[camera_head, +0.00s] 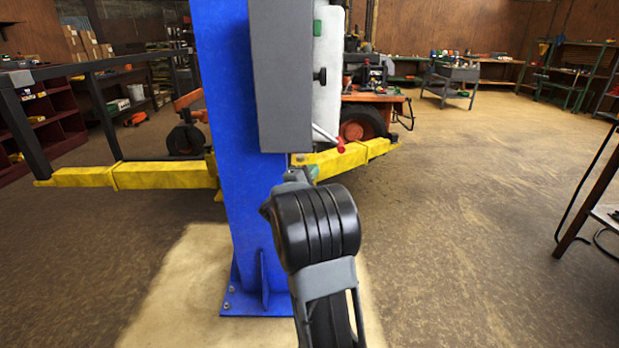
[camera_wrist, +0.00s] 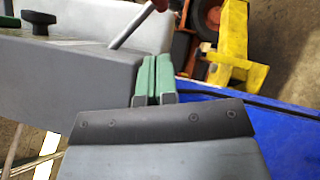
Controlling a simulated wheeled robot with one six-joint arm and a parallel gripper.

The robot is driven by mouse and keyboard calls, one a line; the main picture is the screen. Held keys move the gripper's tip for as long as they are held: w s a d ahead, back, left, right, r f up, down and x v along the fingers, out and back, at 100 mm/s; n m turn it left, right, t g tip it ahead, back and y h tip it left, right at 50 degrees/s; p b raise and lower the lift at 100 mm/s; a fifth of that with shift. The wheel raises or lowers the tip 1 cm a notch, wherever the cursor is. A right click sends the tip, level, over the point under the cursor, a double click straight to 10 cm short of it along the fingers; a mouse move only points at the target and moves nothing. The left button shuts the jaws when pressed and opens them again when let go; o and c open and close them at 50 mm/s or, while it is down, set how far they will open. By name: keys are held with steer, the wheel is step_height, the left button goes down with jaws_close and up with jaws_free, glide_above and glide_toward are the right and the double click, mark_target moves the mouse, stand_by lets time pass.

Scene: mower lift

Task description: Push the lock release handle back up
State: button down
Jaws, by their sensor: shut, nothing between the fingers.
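The lock release handle (camera_head: 326,134) is a thin silver lever with a red knob (camera_head: 340,146), low on the side of the grey box (camera_head: 284,75). In the head view it slopes down to the right, knob at the lower end. The lever (camera_wrist: 131,27) also shows at the top of the wrist view, its knob partly cut off by the frame edge. My gripper (camera_wrist: 154,62) has green fingers pressed together with nothing between them. They are close to the lever, at the edge of the grey box; contact cannot be told. My arm largely hides the gripper in the head view.
The box is on a blue lift column (camera_head: 230,160) with a base plate on the floor. Yellow lift arms (camera_head: 345,160) extend left and right behind it, near an orange mower (camera_head: 375,105). A black knob (camera_head: 320,75) juts out above the handle.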

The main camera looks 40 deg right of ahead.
mark_target(338, 149)
steer(key=d+r+b, duration=0.1)
steer(key=d+r, duration=0.1)
steer(key=d, duration=0.6)
steer(key=shift+s+r, duration=0.15)
steer(key=shift+s, duration=0.05)
steer(key=shift+s+d+r+p, duration=0.1)
steer(key=shift+r+p, duration=0.3)
steer(key=shift+p, duration=0.2)
steer(key=p, duration=0.2)
steer(key=s+d+r+p, duration=0.1)
steer(key=shift+r+p, duration=0.3)
steer(key=shift+p, duration=0.05)
steer(key=r+p, duration=0.1)
steer(key=p, duration=0.2)
steer(key=s+d+r+p, duration=0.1)
steer(key=r+p, duration=0.1)
steer(key=p, duration=0.1)
steer(key=shift+s+d+r, duration=0.15)
steer(key=shift+d+r, duration=0.05)
steer(key=shift+r, duration=0.05)
steer(key=shift+p, duration=0.3)
